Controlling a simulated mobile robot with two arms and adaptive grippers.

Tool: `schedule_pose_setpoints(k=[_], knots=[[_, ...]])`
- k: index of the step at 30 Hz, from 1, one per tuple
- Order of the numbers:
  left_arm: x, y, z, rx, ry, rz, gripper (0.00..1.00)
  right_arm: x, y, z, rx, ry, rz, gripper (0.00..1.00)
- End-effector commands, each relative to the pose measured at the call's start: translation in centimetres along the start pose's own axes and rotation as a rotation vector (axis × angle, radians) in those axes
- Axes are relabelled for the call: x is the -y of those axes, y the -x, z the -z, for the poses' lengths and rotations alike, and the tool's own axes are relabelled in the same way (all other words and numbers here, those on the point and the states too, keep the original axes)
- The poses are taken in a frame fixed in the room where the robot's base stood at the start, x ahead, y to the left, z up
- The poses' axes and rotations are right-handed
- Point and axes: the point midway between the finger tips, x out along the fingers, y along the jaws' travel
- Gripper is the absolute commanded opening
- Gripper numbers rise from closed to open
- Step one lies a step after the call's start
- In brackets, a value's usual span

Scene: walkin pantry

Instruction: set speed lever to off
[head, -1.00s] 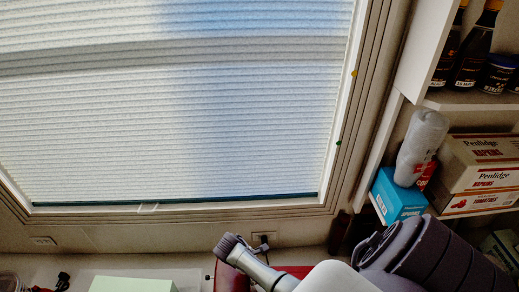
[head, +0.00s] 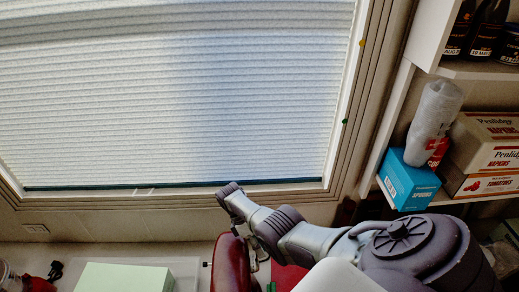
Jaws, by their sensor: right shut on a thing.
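A red rounded appliance (head: 232,264) stands on the counter at the bottom centre, partly cut off by the frame and partly hidden by my right arm. A small dark knob on a thin stem (head: 206,264) sticks out from its left side; I cannot tell whether this is the speed lever. My right arm reaches in from the lower right over the appliance. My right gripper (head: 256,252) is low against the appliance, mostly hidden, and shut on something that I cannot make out. My left gripper is not in view.
A pale green box (head: 124,278) stands on the counter to the left. A window with a blind (head: 180,110) is behind. Shelves at the right hold a blue box (head: 408,182), stacked cups (head: 432,112), cartons (head: 486,150) and dark bottles (head: 486,26).

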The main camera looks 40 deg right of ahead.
Motion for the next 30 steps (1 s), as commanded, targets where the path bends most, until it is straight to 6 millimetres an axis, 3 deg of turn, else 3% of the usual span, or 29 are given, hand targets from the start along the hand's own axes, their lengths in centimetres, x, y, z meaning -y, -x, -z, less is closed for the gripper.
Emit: schedule_pose_setpoints(k=[13, 14, 18, 26, 30], knots=[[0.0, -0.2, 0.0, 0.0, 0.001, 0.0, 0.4, -0.1, -0.1, 0.0, 0.001, 0.002, 0.006, 0.0], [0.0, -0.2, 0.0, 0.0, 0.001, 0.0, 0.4, -0.1, -0.1, 0.0, 0.001, 0.002, 0.006, 0.22], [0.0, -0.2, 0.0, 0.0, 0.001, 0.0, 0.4, -0.1, -0.1, 0.0, 0.001, 0.002, 0.006, 0.43], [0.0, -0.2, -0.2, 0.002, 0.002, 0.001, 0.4, -0.1, 0.0, 0.0, 0.001, 0.002, 0.006, 0.43], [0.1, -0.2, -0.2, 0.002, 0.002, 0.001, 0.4, -0.1, 0.9, 0.0, 0.0, 0.002, 0.004, 0.43]])
